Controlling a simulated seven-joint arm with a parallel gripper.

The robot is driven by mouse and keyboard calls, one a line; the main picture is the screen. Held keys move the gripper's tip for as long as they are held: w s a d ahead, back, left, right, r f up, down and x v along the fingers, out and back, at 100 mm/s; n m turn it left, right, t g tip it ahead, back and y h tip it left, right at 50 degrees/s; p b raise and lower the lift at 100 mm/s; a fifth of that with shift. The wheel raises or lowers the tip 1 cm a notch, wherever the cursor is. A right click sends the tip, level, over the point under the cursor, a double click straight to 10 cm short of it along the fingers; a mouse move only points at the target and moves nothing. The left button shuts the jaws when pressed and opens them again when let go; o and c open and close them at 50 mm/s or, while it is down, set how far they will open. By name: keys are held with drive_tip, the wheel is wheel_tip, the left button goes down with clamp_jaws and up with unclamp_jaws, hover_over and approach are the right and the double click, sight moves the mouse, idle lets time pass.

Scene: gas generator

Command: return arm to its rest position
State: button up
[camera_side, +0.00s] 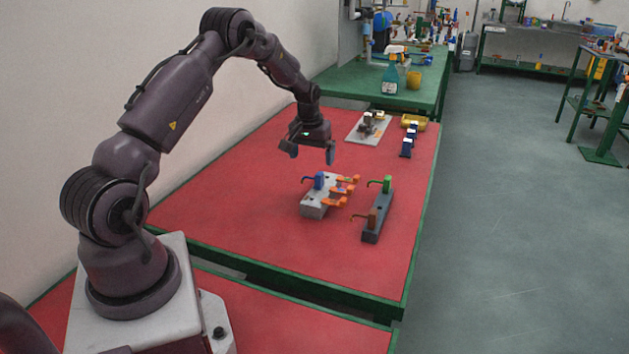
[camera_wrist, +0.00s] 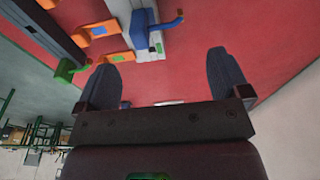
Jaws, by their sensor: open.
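My gripper (camera_side: 310,152) hangs above the red table with its jaws pointing down. Its two blue fingers stand apart with nothing between them, and they also show in the wrist view (camera_wrist: 172,82). Below and to the right of it, a light grey block (camera_side: 314,208) carries a blue hooked part (camera_side: 319,181) and several orange parts (camera_side: 343,189). A dark grey block (camera_side: 376,222) beside it holds a green hooked part (camera_side: 387,184) and a brown one (camera_side: 371,219). My gripper is clear of both blocks.
Towards the table's far end are a light plate (camera_side: 357,133) with small parts, a dark rack with white-topped pieces (camera_side: 407,145) and a yellow tray (camera_side: 421,120). A green bench (camera_side: 350,84) with a spray bottle (camera_side: 390,79) stands behind. The red table's left part (camera_side: 225,205) is bare.

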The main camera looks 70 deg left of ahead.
drive_tip(key=shift+r, duration=0.65)
drive_tip(key=s+d+r+m+t, duration=0.1)
drive_tip(key=s+d+r+m, duration=0.2)
drive_tip(key=s+d+r, duration=0.4)
drive_tip(key=s+d+r+m+t, duration=0.2)
drive_tip(key=s+d+r, duration=0.5)
drive_tip(key=d, duration=0.8)
drive_tip(key=s+d+r+m+t+h, duration=0.1)
drive_tip(key=s+d+r+m, duration=0.3)
drive_tip(key=s+d+r, duration=0.3)
drive_tip(key=shift+s+d+r, duration=0.3)
drive_tip(key=shift+d+r, duration=0.4)
drive_tip(key=shift+d, duration=1.6)
